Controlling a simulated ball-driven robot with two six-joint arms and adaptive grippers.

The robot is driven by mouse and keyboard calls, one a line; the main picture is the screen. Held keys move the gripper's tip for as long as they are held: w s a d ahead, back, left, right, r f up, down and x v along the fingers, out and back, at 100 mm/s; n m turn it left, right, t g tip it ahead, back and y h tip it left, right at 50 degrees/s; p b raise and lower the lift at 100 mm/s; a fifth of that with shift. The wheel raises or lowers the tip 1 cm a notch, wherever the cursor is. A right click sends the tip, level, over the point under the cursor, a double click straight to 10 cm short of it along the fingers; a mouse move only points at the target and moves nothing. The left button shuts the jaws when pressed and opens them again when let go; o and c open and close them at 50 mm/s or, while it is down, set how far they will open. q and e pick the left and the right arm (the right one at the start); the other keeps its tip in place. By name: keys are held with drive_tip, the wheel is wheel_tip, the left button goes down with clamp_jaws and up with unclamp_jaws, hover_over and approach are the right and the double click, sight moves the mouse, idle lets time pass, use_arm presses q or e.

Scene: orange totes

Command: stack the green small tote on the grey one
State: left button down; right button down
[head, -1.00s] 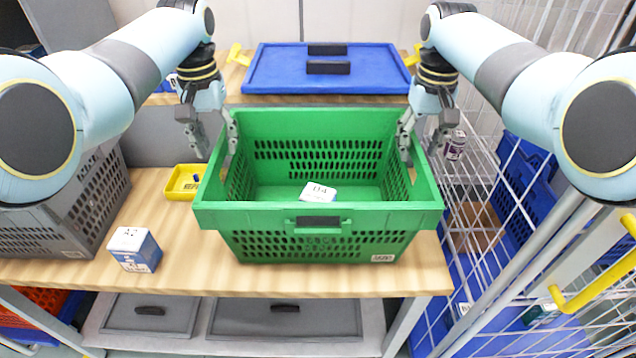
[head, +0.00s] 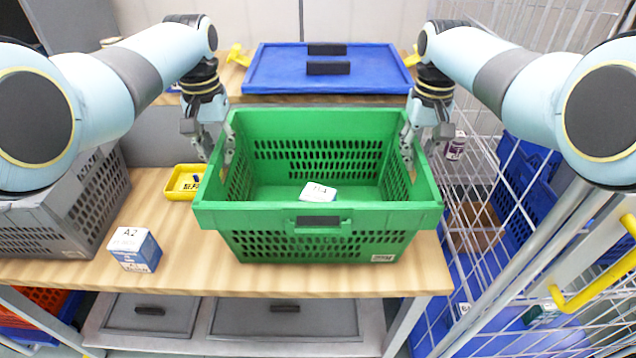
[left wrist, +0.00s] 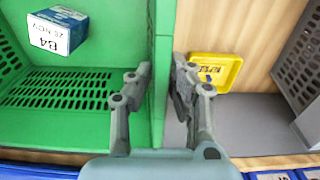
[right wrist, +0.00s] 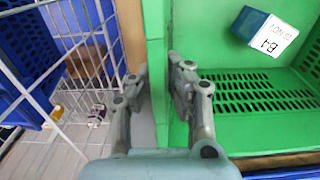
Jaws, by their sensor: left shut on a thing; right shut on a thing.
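The green tote (head: 318,222) stands upright on the wooden bench, with a small white-and-blue box (head: 318,192) inside it. My left gripper (head: 219,150) is shut on its left wall; the left wrist view shows one finger inside and one outside the wall (left wrist: 163,70). My right gripper (head: 418,146) is shut on its right wall, and the right wrist view shows the same straddling of the wall (right wrist: 157,60). The grey tote (head: 75,215) stands on the bench at the left, partly hidden behind my left arm.
A blue-and-white box (head: 135,250) stands between the totes near the front edge. A small yellow tray (head: 184,182) lies behind it. A blue lid (head: 330,80) lies on the rear shelf. A wire cage (head: 480,200) borders the right side.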

use_arm(q)
drive_tip(key=shift+w+r, duration=0.1)
drive_tip(key=shift+r, duration=0.05)
use_arm(e)
drive_tip(key=shift+w+r, duration=0.1)
drive_tip(key=shift+r, duration=0.1)
